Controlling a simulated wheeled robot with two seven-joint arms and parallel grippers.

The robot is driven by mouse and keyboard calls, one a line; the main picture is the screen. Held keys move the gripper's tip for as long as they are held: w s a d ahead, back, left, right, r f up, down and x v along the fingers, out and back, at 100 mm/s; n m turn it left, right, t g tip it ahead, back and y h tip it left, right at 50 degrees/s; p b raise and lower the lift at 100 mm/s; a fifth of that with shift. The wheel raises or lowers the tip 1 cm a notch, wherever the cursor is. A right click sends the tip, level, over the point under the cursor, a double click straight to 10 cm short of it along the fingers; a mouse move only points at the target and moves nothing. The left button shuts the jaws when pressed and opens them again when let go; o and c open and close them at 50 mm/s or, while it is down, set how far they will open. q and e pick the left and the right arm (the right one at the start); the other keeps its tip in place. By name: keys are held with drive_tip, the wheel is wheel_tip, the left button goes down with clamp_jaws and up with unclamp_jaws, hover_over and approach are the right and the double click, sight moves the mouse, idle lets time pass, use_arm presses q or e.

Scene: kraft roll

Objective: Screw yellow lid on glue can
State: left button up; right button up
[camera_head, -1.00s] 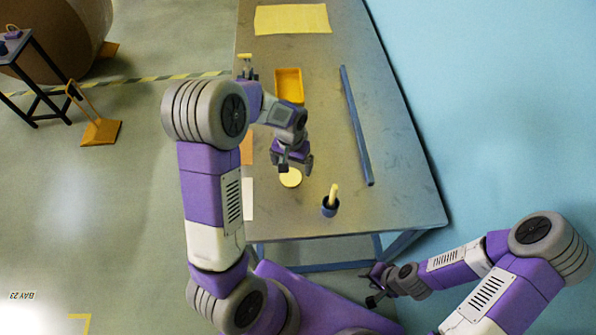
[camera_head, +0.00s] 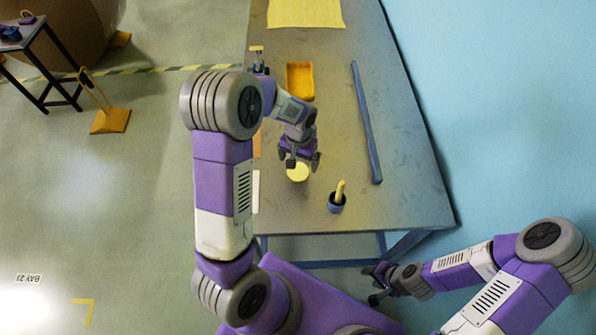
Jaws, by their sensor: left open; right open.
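A round yellow disc (camera_head: 298,173), which looks like the lid, shows near the front left of the grey table (camera_head: 400,190). Whether a can is under it cannot be told from above. A small dark blue pot (camera_head: 337,205) with a yellow stick or handle standing in it is to its right; which of these is the glue can is not clear. My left gripper (camera_head: 302,163) is open, pointing down at the disc's far edge and partly covering it; contact cannot be told. My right gripper (camera_head: 373,285) is open and empty, off the table's front edge.
A yellow-orange tray (camera_head: 300,96) lies behind my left gripper. A long blue bar (camera_head: 367,125) lies along the table's right side. A yellow sheet (camera_head: 305,12) is at the far end. Bare tabletop lies between the pot and the right edge.

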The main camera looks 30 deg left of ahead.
sight(298, 171)
use_arm(q)
wheel_tip(298, 171, down, 5)
drive_tip(key=shift+s+f+b, duration=0.1)
drive_tip(key=shift+b, duration=0.4)
drive_tip(key=shift+c, duration=0.5)
drive_tip(key=c, duration=0.9)
